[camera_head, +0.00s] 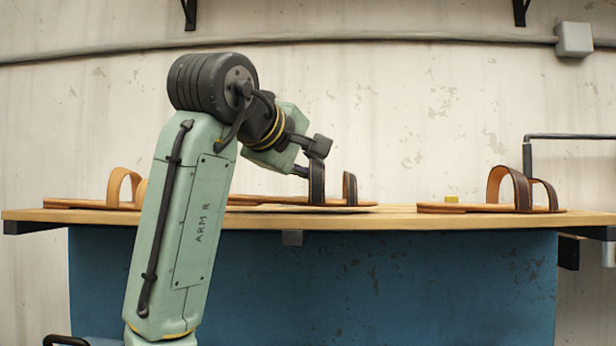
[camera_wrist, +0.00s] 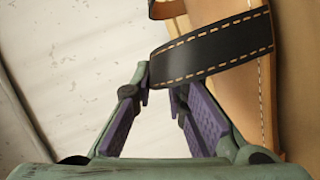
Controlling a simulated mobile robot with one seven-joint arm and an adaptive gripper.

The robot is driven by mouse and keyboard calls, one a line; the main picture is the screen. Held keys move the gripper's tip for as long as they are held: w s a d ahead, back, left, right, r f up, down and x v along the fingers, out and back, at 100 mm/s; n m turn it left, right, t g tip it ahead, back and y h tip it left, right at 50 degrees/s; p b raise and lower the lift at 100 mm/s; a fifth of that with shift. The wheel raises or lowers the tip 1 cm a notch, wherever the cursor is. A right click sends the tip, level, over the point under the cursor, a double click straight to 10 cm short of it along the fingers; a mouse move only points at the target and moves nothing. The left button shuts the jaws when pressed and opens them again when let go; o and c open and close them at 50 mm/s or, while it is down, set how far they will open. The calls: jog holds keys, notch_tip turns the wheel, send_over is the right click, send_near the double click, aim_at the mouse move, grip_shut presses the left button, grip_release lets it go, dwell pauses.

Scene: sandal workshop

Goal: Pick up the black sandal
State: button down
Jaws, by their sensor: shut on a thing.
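The black sandal (camera_head: 317,184) has a tan sole and dark straps and is at the middle of the bench, its sole level. In the wrist view its black strap (camera_wrist: 218,50) with pale stitching crosses the upper right, over the tan sole. My gripper (camera_head: 308,157) reaches in from the left at the top of the front strap. In the wrist view my gripper (camera_wrist: 161,80) has its purple-padded fingers on either side of the strap's end, shut on it. The sole appears at bench height; I cannot tell whether it touches the surface.
A sandal with a tan strap (camera_head: 116,187) lies at the left of the wooden bench (camera_head: 390,221). A brown-strapped sandal (camera_head: 521,190) lies at the right, near a dark bent rod (camera_head: 570,136). The wall stands behind the bench.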

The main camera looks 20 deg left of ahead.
notch_tip(320, 180, up, 2)
jog(key=shift+r, duration=0.15)
jog(key=s+a+b, duration=0.2)
jog(key=s+a, duration=0.1)
jog(key=s, duration=0.4)
jog(key=s+a+r+b, duration=0.1)
jog(key=s+a+b, duration=0.2)
jog(key=s, duration=0.5)
jog(key=shift+r, duration=0.3)
jog(key=shift+w+a, duration=0.1)
jog(key=c, duration=2.2)
grip_release()
grip_shut()
